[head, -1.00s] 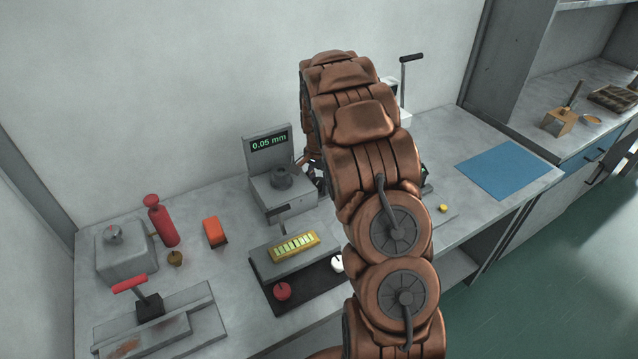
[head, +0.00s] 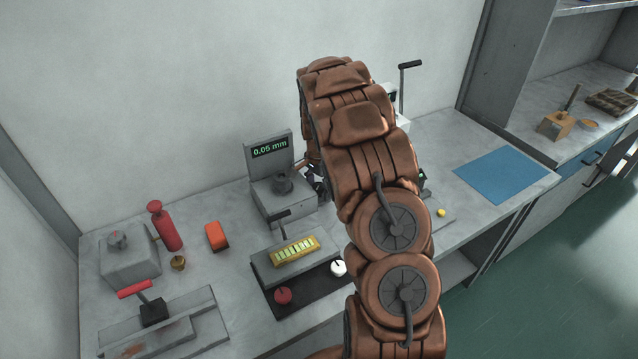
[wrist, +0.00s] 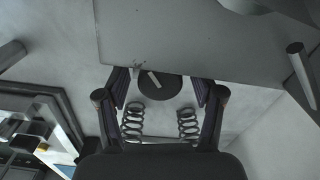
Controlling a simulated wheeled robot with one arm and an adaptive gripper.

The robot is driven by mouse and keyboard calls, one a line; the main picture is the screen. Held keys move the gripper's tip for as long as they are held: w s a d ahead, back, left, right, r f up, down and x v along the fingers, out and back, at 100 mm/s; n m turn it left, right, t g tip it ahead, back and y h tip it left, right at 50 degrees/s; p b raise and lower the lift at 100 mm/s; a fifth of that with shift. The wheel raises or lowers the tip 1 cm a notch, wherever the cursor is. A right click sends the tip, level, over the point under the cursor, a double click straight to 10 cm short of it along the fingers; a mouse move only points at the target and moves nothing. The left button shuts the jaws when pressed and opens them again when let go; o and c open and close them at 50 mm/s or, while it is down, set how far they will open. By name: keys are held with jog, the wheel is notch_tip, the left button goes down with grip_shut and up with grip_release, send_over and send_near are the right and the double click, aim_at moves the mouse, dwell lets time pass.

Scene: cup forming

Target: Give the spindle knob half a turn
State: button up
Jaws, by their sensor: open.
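The spindle knob, a dark round knob (head: 283,183), sits on a grey unit (head: 268,204) whose screen reads 0.05 mm. In the wrist view it is a dark disc with a pale bar mark (wrist: 158,92), between the fingers of my gripper (wrist: 162,87). The fingers are open, one on each side of the disc, with a gap showing around it. I cannot tell whether their tips are level with the knob. In the head view my arm hides most of the gripper, just right of the knob.
A press with a yellow block (head: 295,252) and a black-handled lever stands in front of the unit. A red bottle (head: 164,226) and an orange block (head: 216,236) stand left. A blue mat (head: 503,174) lies on clear bench at right.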

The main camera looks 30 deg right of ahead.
aim_at(319, 185)
jog(key=m+p, duration=0.4)
jog(key=shift+r+p, duration=0.15)
jog(key=shift+p, duration=0.15)
notch_tip(319, 185, up, 8)
jog(key=b, duration=0.3)
jog(key=shift+w+f, duration=0.1)
jog(key=shift+f, duration=0.1)
jog(key=s+a+r+n+b, duration=0.1)
jog(key=s+a+r+n, duration=0.2)
jog(key=s+a, duration=0.2)
jog(key=s+a+r+n+b, duration=0.1)
jog(key=s+a+r+n, duration=0.2)
jog(key=s+a, duration=0.3)
jog(key=s+a+r+n+g+b, duration=0.1)
jog(key=s+a+r+n, duration=0.2)
jog(key=s, duration=0.6)
jog(key=shift+s+a+r+n, duration=0.2)
jog(key=shift+a+n, duration=0.9)
jog(key=shift+a, duration=0.2)
